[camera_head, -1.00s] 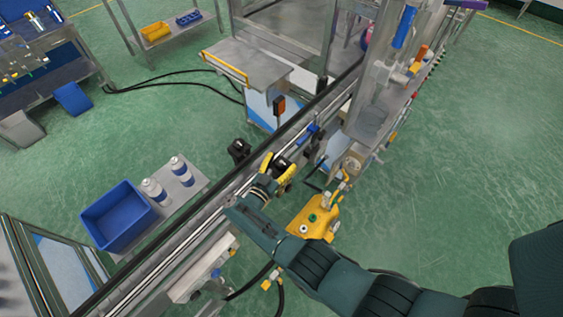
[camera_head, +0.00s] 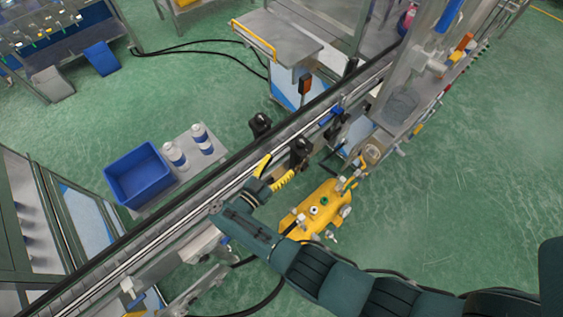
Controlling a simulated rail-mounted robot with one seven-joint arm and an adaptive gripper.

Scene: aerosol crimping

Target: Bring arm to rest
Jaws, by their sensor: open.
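My arm reaches in from the lower right of the head view, with dark teal links. My gripper (camera_head: 279,166) has yellow fingers spread apart, and I see nothing held between them. It is over the conveyor rail, to the left of a black fitting (camera_head: 300,151) at the rail's near side. The picture does not show clearly whether a finger touches that fitting. Part of the gripper's body is hidden by the arm's end.
The conveyor (camera_head: 190,217) runs diagonally. Beyond it are a blue bin (camera_head: 140,178) and two white-and-blue cans (camera_head: 201,139) on a metal shelf. A clear-walled machine (camera_head: 410,75) stands upper right. Green floor is open at right.

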